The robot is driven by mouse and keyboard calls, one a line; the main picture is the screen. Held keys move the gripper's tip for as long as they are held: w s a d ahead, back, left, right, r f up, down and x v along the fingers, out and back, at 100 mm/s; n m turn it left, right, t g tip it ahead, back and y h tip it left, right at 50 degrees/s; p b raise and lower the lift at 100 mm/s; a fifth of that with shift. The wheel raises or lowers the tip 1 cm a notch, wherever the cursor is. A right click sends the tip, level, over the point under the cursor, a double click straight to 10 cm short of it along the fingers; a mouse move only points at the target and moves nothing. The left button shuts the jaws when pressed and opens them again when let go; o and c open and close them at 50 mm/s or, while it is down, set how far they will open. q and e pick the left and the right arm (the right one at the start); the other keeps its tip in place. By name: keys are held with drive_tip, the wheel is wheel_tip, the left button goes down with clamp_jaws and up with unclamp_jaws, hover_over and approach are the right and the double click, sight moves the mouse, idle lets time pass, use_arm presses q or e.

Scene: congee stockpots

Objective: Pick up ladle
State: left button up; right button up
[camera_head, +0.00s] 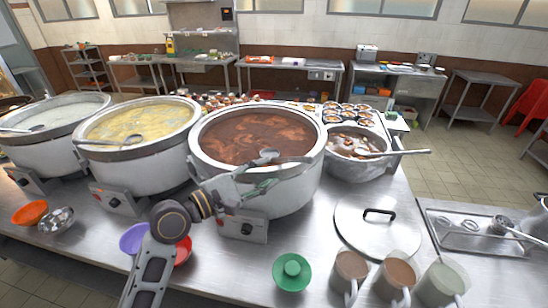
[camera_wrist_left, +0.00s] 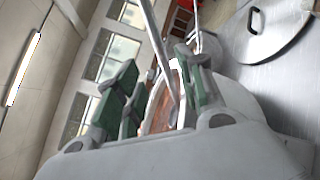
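A metal ladle (camera_head: 268,155) rests at the large pot (camera_head: 312,170) of brown congee, its bowl over the congee and its handle toward the near left rim. My left gripper (camera_head: 255,185) is at this pot's near rim, by the ladle's handle. In the left wrist view, the left gripper's green-padded fingers (camera_wrist_left: 160,100) are apart. A thin metal handle (camera_wrist_left: 161,50) runs between them, with a visible gap around it. Part of the handle is hidden by the gripper in the head view. My right gripper is not in view.
Another ladle (camera_head: 125,140) lies in the yellow congee pot (camera_head: 150,165), and one (camera_head: 35,128) in the white pot at left.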

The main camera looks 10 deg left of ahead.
sight(289, 161)
use_arm(q)
drive_tip(key=shift+p+x, duration=0.45)
drive_tip(key=shift+x, duration=2.15)
drive_tip(key=shift+f+p+x, duration=0.15)
drive_tip(key=shift+p+x, duration=0.15)
drive_tip(key=shift+x, duration=1)
drive_tip(key=shift+f+p+x, duration=0.15)
drive_tip(key=shift+p+x, duration=0.15)
drive_tip(key=shift+x, duration=0.95)
drive_tip(key=shift+w+a, duration=0.1)
drive_tip(key=shift+a, duration=0.05)
clamp_jaws()
